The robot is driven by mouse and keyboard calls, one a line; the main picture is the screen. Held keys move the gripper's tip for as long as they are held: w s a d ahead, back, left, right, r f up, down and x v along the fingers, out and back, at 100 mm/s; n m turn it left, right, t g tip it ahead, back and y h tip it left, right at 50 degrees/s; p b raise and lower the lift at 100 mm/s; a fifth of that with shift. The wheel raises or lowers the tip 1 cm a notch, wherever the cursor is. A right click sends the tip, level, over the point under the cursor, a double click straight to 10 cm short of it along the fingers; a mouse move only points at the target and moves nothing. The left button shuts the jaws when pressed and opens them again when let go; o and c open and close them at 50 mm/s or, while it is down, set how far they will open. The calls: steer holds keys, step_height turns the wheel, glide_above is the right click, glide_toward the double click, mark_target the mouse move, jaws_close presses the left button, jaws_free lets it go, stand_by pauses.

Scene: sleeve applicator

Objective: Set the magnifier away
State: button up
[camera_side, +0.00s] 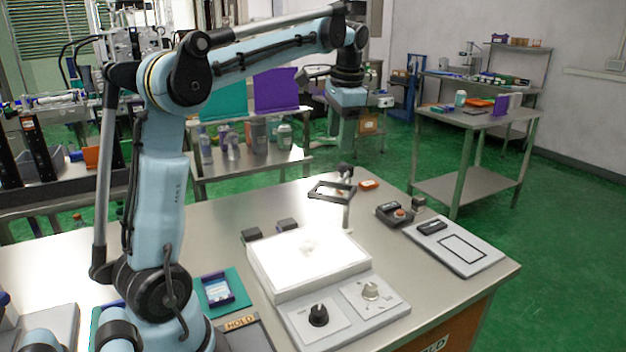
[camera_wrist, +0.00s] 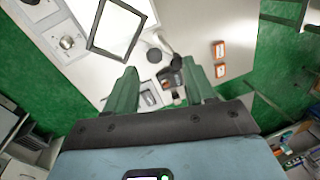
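The magnifier, a dark rectangular frame (camera_side: 332,190) on a short post, stands at the back of the bench beside the light box in the side view. In the wrist view its frame (camera_wrist: 98,42) lies at upper left, overlapping the bright panel, with its dark stand just right of it. My gripper (camera_side: 348,97) is raised high above the bench, behind and above the magnifier in the side view; its fingers are hard to make out there. In the wrist view my gripper (camera_wrist: 160,70) has its two green fingers spread apart, with nothing held between them.
A glowing light box (camera_side: 270,283) with a knob panel (camera_side: 345,312) fills the bench middle. A black box with an orange button (camera_side: 392,213) and a pale board with a rectangular outline (camera_side: 485,247) are at right.

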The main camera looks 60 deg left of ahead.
step_height(320, 180, up, 5)
steer(key=d, duration=0.1)
steer(key=s+d+f+t, duration=0.2)
steer(key=d+f, duration=0.2)
steer(key=d, duration=0.3)
steer(key=s+d+f+n+t+h, duration=0.1)
steer(key=s+d+f+t, duration=0.1)
steer(key=s+d+f, duration=0.2)
steer(key=s+d+f+t+h, duration=0.1)
steer(key=s+d+f+t, duration=0.1)
steer(key=s+d+f, duration=0.3)
step_height(320, 180, down, 5)
steer(key=shift+d+r+n+t, duration=0.1)
steer(key=shift+d+n+t, duration=0.3)
steer(key=shift+d, duration=0.85)
step_height(320, 180, up, 18)
steer(key=m+g+y, duration=0.2)
steer(key=m+g, duration=0.1)
steer(key=g, duration=0.4)
glide_above(343, 163)
steer(key=d, duration=0.2)
steer(key=f, duration=0.4)
steer(key=a+f, duration=0.1)
steer(key=f, duration=0.3)
steer(key=a+f, duration=0.1)
steer(key=f, duration=0.3)
steer(key=shift+f, duration=0.1)
